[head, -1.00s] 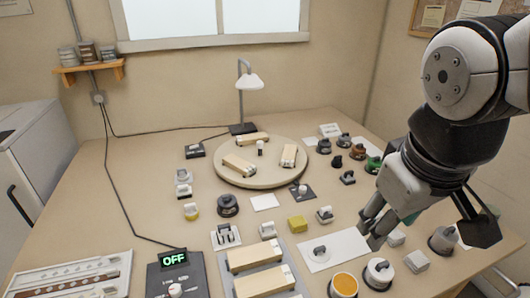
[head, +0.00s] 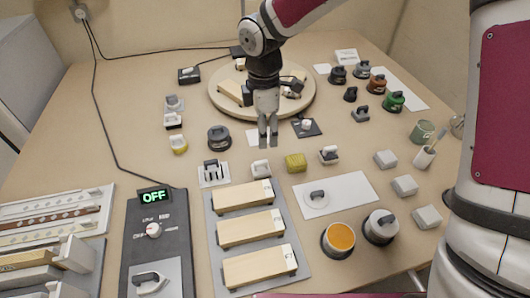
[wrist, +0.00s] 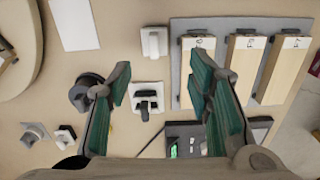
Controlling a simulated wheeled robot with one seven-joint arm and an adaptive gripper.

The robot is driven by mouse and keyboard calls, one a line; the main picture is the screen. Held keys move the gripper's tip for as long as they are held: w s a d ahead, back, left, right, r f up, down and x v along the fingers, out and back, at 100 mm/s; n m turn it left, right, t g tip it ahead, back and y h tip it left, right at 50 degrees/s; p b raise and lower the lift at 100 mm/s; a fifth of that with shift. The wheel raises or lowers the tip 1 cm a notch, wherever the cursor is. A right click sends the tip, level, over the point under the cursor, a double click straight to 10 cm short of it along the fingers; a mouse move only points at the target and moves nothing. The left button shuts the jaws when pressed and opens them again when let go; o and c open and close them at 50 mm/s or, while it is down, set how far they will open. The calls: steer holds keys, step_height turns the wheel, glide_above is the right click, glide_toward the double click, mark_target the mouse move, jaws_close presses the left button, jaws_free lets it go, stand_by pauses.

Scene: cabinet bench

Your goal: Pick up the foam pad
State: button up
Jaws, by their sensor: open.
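A small yellow block (head: 295,162) that looks like foam sits on the table near the middle in the head view. I cannot tell for certain that it is the foam pad. Several light grey blocks, one at the right (head: 385,159), could also be foam. My gripper (head: 268,140) points down, left of and behind the yellow block, with nothing held. In the wrist view my gripper (wrist: 162,85) shows two teal-lined fingers spread apart, with a switch panel (wrist: 148,98) below and between them. The yellow block is not in the wrist view.
A grey mat (head: 214,262) with wooden blocks lies in front. A white block (head: 260,168) and dark round knob (head: 219,138) stand near my gripper. A round board (head: 222,103) is behind it. An orange-topped cup (head: 339,240) stands front right.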

mark_target(261, 162)
steer(key=shift+n, duration=0.3)
steer(key=f, duration=0.5)
steer(key=a+f+b, duration=0.1)
steer(key=f, duration=0.9)
steer(key=shift+w+a+b, duration=0.15)
steer(key=shift+w+b, duration=0.25)
steer(key=shift+c, duration=0.3)
steer(key=c, duration=0.6)
